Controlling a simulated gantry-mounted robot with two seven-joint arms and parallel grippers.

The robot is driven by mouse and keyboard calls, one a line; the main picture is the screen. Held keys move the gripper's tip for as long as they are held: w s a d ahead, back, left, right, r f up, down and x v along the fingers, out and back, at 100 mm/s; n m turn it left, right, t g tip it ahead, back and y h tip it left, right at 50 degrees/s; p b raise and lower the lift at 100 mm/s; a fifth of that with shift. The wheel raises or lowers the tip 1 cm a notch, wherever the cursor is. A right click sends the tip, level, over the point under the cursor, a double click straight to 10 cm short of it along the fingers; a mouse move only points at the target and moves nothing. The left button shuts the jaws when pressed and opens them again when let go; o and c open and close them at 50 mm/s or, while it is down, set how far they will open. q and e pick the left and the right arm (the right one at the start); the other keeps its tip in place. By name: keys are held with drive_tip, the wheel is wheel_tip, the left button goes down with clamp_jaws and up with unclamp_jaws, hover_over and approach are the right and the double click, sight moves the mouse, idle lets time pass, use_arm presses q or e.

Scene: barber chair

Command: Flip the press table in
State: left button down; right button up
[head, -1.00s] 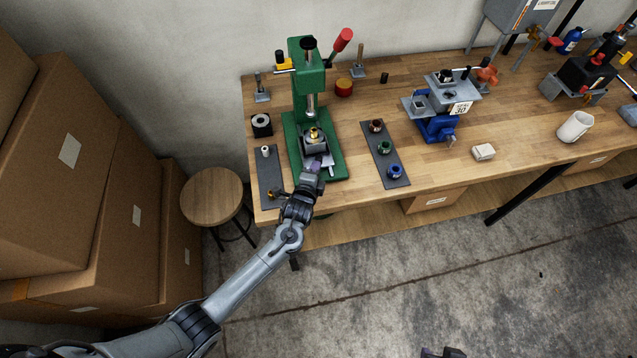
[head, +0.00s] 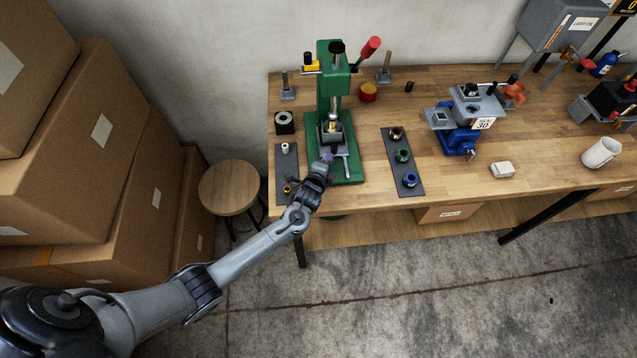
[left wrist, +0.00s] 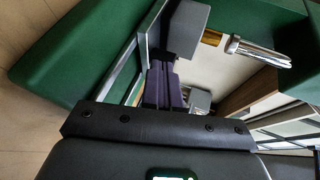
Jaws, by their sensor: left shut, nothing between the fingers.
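The green arbor press (head: 327,75) stands at the left end of the wooden bench. Its grey press table (head: 333,136) sits low at the front, under the ram, with a brass piece (head: 331,125) on it. My left gripper (head: 326,159) is shut and empty, right at the front of the press table. In the left wrist view, the purple fingers (left wrist: 164,86) lie against or very near the grey block (left wrist: 186,29); contact is unclear. The brass piece (left wrist: 212,38) and silver ram (left wrist: 258,52) line up beside it. My right gripper is not in view.
A dark mat (head: 403,161) with several coloured rings lies right of the press. A narrow mat (head: 286,174) with small parts lies left. A blue vise fixture (head: 460,138) stands further right. A stool (head: 229,187) and cardboard boxes (head: 130,180) are at left.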

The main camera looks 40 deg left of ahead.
use_arm(q)
drive_tip(key=v, duration=0.2)
drive_tip(key=f+v, duration=0.1)
drive_tip(key=v, duration=0.1)
drive_tip(key=shift+s+p, duration=0.1)
drive_tip(key=shift+p, duration=0.3)
drive_tip(key=v, duration=0.6)
drive_tip(key=shift+s+d+r, duration=0.1)
drive_tip(key=shift+s+r, duration=0.2)
drive_tip(key=shift+s+d+r, duration=0.15)
drive_tip(key=shift+s+r, duration=0.1)
drive_tip(key=shift+s, duration=0.4)
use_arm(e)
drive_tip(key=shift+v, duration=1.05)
use_arm(q)
drive_tip(key=shift+s, duration=0.1)
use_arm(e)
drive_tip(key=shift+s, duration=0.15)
